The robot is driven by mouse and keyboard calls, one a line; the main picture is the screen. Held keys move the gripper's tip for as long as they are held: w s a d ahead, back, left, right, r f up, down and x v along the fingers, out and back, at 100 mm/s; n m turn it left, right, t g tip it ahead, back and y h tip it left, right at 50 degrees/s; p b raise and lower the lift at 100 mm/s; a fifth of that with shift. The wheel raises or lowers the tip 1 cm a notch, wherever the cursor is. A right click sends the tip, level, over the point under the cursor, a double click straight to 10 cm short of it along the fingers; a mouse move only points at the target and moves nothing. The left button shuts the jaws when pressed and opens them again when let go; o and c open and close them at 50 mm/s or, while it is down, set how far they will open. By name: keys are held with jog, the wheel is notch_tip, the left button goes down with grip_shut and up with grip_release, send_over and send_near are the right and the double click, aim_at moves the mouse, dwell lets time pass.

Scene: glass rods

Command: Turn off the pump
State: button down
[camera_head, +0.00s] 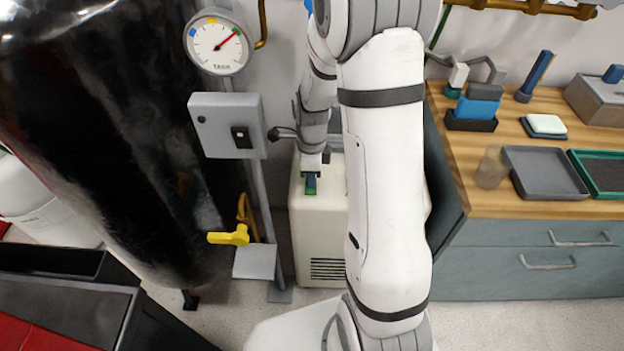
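A grey control box (210,126) is mounted on a post beside the big black tank. A black switch (242,138) sits on its front; its position is too small to read. A cream box-shaped unit with a vent grille, perhaps the pump (318,240), stands on the floor to the right of the post. My gripper (311,184) points down, right of the control box and in front of or above the cream unit in the picture. A green fingertip shows; I cannot tell whether the fingers are apart. I see nothing held. My arm hides part of the cream unit.
A round gauge (217,42) with a red needle is above the control box. A yellow valve handle (229,237) sticks out low, near the black tank (105,130). A wooden-topped bench (478,196) with trays and tools is at right. A dark container (62,295) is at lower left.

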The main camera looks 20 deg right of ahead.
jog(key=shift+r, duration=0.1)
jog(key=shift+d+r+p, duration=0.1)
jog(key=shift+r+p, duration=0.15)
jog(key=shift+p, duration=0.05)
notch_tip(320, 180, up, 13)
jog(key=w+p, duration=0.1)
jog(key=p, duration=0.3)
jog(key=shift+w+d, duration=0.2)
jog(key=shift+w, duration=0.1)
jog(key=shift+r, duration=0.1)
